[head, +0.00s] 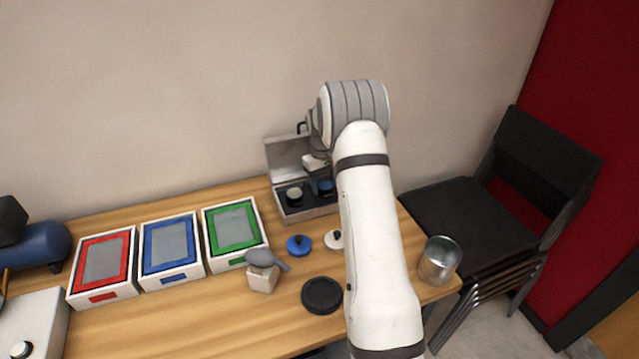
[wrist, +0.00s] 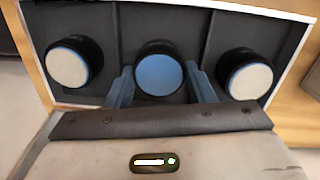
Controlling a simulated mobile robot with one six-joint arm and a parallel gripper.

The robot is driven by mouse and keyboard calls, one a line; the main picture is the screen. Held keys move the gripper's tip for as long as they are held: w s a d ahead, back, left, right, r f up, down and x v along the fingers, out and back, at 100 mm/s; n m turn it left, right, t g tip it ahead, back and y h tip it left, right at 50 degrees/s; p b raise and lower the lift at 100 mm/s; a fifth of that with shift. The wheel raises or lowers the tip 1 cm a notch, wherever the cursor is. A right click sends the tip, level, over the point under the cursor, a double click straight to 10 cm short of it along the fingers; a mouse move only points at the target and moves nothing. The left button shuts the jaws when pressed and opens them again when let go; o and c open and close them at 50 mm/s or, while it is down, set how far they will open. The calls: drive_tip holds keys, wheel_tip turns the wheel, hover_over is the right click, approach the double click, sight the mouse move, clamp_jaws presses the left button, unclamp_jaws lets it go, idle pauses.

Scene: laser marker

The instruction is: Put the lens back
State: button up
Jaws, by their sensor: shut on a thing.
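The open case (head: 310,212) stands at the back of the table with its lid raised. In the wrist view its dark interior (wrist: 112,30) has compartments. A black lens with a blue face (wrist: 160,75) is in the middle compartment, between my gripper's fingers (wrist: 161,85). My gripper is shut on this blue lens, which also shows in the head view (head: 326,187). I cannot tell whether it rests on the case floor. A pale-faced lens (wrist: 68,64) sits in the left compartment and another (wrist: 249,78) in the right. My arm hides the case's right part in the head view.
A blue knobbed disc (head: 299,246), a white one (head: 334,239) and a black round disc (head: 322,295) lie in front of the case. A grey tool rests on a block (head: 264,279). Red, blue and green framed boxes stand left. A metal cup (head: 439,261) stands right.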

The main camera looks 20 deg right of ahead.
drive_tip(key=shift+f, duration=0.2)
drive_tip(key=o, duration=1.1)
drive_tip(key=shift+c, duration=0.2)
